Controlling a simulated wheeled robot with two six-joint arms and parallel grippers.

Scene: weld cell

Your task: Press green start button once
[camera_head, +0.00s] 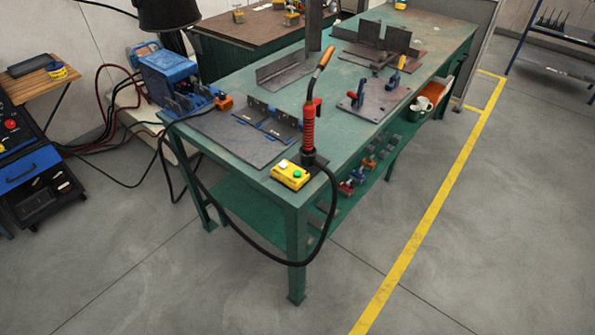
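A yellow button box (290,176) sits at the near corner of the green workbench (240,165), close to the edge. On its top is a green button (298,174), with a small pale or white spot to its left that is too small to make out. Neither of my grippers is in view, and nothing touches the box.
A red-handled welding torch (309,128) stands upright just behind the box, its black cable (250,245) looping below the bench edge. Open floor lies in front; a yellow line (430,215) runs right.

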